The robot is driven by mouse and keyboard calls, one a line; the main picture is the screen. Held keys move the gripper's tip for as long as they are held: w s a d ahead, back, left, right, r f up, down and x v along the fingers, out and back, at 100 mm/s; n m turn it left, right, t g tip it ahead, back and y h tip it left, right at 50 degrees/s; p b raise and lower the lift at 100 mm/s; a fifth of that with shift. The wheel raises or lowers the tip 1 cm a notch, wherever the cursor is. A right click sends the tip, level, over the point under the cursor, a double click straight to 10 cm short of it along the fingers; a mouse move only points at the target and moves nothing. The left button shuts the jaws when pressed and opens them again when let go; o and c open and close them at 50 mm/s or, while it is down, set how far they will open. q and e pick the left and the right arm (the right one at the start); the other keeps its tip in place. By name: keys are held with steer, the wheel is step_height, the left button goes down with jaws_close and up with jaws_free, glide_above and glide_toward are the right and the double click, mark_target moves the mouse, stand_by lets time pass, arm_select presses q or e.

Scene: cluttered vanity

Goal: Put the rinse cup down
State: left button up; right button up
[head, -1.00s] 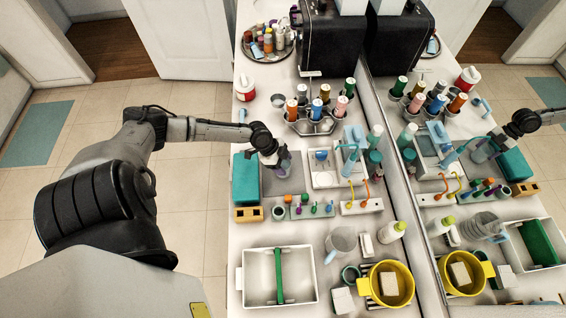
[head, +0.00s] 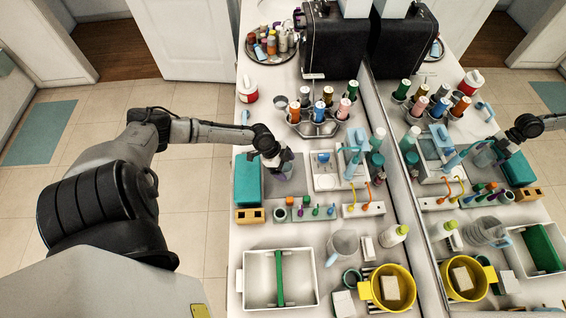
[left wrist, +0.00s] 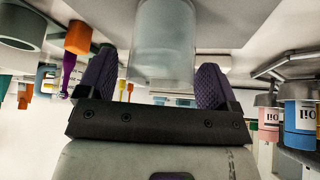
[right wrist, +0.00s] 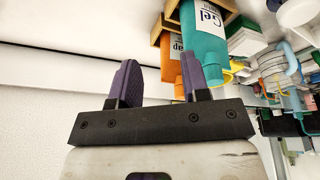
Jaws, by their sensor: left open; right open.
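The rinse cup (left wrist: 163,42), clear and slightly frosted, stands between the fingers of my left gripper (left wrist: 154,72) in the left wrist view. A gap shows on each side of it, so the open fingers are around the cup without gripping it. In the head view my left gripper (head: 279,161) is over the grey mat (head: 296,184), and the cup (head: 285,172) is mostly hidden beneath it. My right gripper (right wrist: 161,78) shows only in the right wrist view. It is open and empty, near a teal gel bottle (right wrist: 203,32) and an orange bottle (right wrist: 171,60).
A teal box (head: 247,178) stands left of the mat, and a white tray with a blue piece (head: 324,182) right of it. Behind is a rack of bottles (head: 317,130). In front are small coloured items (head: 303,211), a clear jug (head: 342,243) and a yellow pot (head: 393,298).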

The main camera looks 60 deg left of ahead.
arm_select(q)
steer(key=shift+r, duration=0.25)
steer(key=shift+s+a+r, duration=0.2)
steer(key=shift+a+r, duration=0.05)
steer(key=shift+r, duration=0.05)
steer(key=v, duration=1)
steer(key=s+d+f+g+h, duration=0.1)
steer(key=s+d+f, duration=0.3)
steer(key=d, duration=0.5)
steer(key=s+d+f+g, duration=0.1)
steer(key=s+d, duration=0.4)
steer(key=d, duration=0.3)
steer(key=s+d+r+n+y, duration=0.2)
steer(key=d+r+n, duration=0.1)
steer(key=d, duration=0.2)
steer(key=s+d+r+n+t+y, duration=0.1)
steer(key=s+d+r+n+y, duration=0.1)
steer(key=d+r+n+y, duration=0.1)
steer(key=shift+d+r+n, duration=0.25)
steer(key=shift+d+n, duration=0.35)
steer(key=shift+d, duration=0.3)
steer(key=shift+r+p, duration=0.1)
steer(key=shift+p, duration=0.2)
step_height(320, 180, up, 4)
steer(key=p, duration=0.4)
steer(key=shift+w+r, duration=0.1)
steer(key=shift+r, duration=0.1)
